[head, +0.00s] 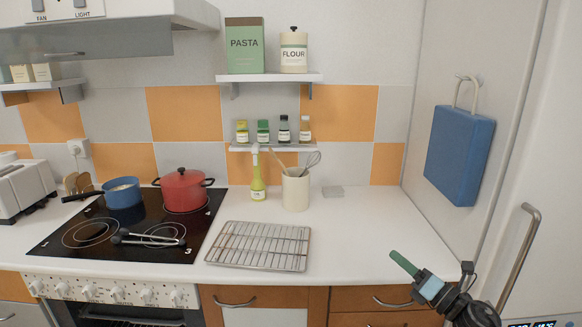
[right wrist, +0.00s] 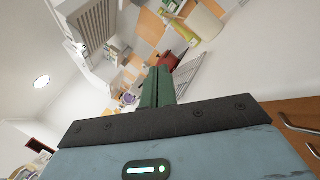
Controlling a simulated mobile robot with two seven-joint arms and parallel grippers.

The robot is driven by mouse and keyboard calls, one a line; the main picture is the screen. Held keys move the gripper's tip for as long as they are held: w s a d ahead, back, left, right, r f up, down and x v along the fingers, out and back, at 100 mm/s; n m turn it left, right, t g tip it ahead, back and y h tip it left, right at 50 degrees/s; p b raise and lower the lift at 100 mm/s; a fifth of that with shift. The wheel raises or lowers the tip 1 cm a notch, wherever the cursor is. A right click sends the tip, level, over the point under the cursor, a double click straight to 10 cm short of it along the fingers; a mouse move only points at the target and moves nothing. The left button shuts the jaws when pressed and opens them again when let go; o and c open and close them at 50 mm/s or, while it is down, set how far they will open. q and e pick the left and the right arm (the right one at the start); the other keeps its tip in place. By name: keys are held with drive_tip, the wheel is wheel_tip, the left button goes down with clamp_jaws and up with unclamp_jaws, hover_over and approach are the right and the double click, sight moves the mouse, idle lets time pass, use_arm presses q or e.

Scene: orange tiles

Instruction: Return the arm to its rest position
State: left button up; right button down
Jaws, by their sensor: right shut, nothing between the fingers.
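My right gripper (head: 404,263) reaches in from the lower right of the head view, with green fingers above the front right part of the white counter (head: 350,235). Its fingers are closed together and hold nothing. In the right wrist view the shut green fingers (right wrist: 157,88) point toward the tilted kitchen scene. My left gripper is in neither view.
A wire rack (head: 258,246) lies on the counter left of my right gripper. A red pot (head: 184,190), a blue saucepan (head: 123,193) and black tongs (head: 148,239) are on the hob. A utensil crock (head: 295,192) stands behind the rack. A blue bag (head: 459,155) hangs at right.

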drive_tip(key=w+d+m+t+h, duration=0.35)
drive_tip(key=d+m+h, duration=0.5)
drive_tip(key=m, duration=0.85)
drive_tip(key=d+f+m+g+h, duration=0.5)
drive_tip(key=f+m, duration=0.3)
drive_tip(key=m, duration=0.7)
drive_tip(key=s+a+f+g+y, duration=0.1)
drive_tip(key=s+a+f, duration=0.4)
drive_tip(key=s+f, duration=0.4)
drive_tip(key=s+a+f+g+y, duration=0.1)
drive_tip(key=s+a+f, duration=0.4)
drive_tip(key=s+f, duration=0.35)
drive_tip(key=s+a+f+g, duration=0.1)
drive_tip(key=s+a+f, duration=0.1)
drive_tip(key=s, duration=0.7)
drive_tip(key=s+a+f+g, duration=0.1)
drive_tip(key=s+a+f, duration=0.1)
drive_tip(key=s, duration=0.7)
drive_tip(key=s+a+f+m+g+y, duration=0.1)
drive_tip(key=s+a, duration=0.3)
drive_tip(key=s, duration=0.5)
drive_tip(key=shift+a+f+g, duration=0.35)
drive_tip(key=shift+f, duration=0.05)
